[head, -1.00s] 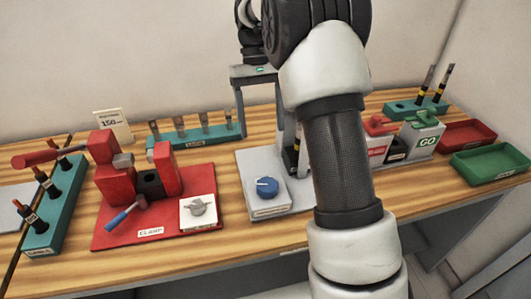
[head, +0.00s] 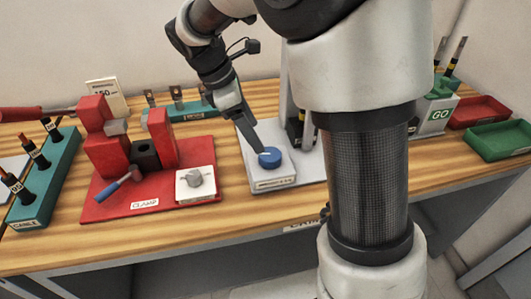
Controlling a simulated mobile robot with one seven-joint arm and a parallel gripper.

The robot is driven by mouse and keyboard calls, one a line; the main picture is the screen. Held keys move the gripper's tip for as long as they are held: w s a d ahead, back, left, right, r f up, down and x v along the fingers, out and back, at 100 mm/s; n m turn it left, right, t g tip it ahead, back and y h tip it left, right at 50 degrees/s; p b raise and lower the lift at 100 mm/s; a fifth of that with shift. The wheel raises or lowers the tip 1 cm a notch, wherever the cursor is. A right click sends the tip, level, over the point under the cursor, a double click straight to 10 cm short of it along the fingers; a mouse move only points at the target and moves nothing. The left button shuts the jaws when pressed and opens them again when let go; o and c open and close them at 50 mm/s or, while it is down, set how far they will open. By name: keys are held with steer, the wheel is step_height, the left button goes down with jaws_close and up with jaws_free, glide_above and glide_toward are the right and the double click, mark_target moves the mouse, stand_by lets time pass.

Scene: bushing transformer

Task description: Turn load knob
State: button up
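The load knob looks to be the blue round knob (head: 270,157) on a light grey base (head: 275,180) with a label on its front edge, in the middle of the bench. My gripper (head: 260,148) reaches down from the upper left, with its tip at the blue knob's upper left side. I cannot tell whether it touches the knob, or whether its fingers are open or shut. A grey knob (head: 195,179) sits on a white plate at the right of the red clamp base.
The red clamp fixture (head: 103,141) stands left of the knob, with a teal cable rack (head: 50,182) beyond it. My arm hides much of the right middle. Red (head: 478,110) and green (head: 498,140) trays lie at the right. Bare wood runs along the front edge.

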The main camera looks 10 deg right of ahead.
mark_target(267, 154)
steer(key=b+x, duration=0.1)
steer(key=x, duration=0.7)
steer(key=shift+d+f, duration=0.15)
steer(key=shift+f, duration=0.15)
steer(key=c, duration=1.1)
